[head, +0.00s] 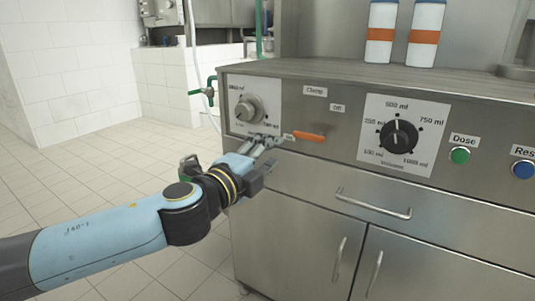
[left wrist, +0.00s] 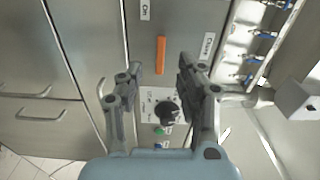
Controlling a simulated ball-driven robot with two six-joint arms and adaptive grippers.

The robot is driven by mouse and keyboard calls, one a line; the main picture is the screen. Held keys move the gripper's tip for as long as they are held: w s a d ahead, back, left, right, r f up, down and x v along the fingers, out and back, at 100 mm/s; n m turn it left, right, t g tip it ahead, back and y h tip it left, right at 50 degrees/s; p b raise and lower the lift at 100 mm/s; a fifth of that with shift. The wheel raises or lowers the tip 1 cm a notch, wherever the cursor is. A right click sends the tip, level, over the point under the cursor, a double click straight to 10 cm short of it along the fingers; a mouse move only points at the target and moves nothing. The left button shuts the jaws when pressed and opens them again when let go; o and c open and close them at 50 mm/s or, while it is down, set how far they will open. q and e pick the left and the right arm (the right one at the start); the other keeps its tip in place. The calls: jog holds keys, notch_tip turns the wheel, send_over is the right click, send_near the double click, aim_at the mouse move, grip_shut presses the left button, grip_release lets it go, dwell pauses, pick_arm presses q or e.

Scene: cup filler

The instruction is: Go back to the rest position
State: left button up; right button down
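My left gripper (head: 273,152) is in front of the steel machine's front panel, just left of and a little below the orange lever (head: 310,136). In the left wrist view, the gripper (left wrist: 160,66) has its fingers spread apart with nothing held. There the orange lever (left wrist: 161,54) shows beyond the gap between the fingertips, with no finger seen closed on it. My right gripper is in neither view.
The machine carries a small dial (head: 249,109), a volume dial (head: 399,137), a green button (head: 459,155) and a blue button (head: 522,169). A drawer handle (head: 373,204) sticks out below. A green tap (head: 203,89) is at its left side. Tiled floor (head: 60,180) is clear at left.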

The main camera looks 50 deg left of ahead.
pick_arm(q)
jog(key=shift+r, duration=0.1)
jog(key=s+f+n+g+p, duration=0.1)
jog(key=s+f+n+g, duration=0.3)
jog(key=f, duration=0.7)
jog(key=s+a+f+n+g+p, duration=0.1)
jog(key=s+f+g+p, duration=0.15)
jog(key=s+f, duration=0.6)
jog(key=s+f+n+g+p, duration=0.1)
jog(key=s+f+n+g, duration=0.15)
jog(key=f, duration=1.15)
jog(key=s+d+f+n+g+h, duration=0.1)
jog(key=s+f, duration=0.4)
jog(key=s, duration=0.5)
jog(key=s+d+f+n+g+h, duration=0.1)
jog(key=s+d+f+n+g, duration=0.2)
jog(key=s, duration=0.7)
jog(key=s+d+f+n+g+h, duration=0.1)
jog(key=s+d+f+n+g, duration=0.2)
jog(key=s+f, duration=0.4)
jog(key=s+d+g, duration=0.1)
jog(key=s, duration=0.2)
jog(key=shift+s+d+f+p, duration=0.2)
jog(key=shift+d+f+p, duration=0.1)
jog(key=shift+d, duration=0.1)
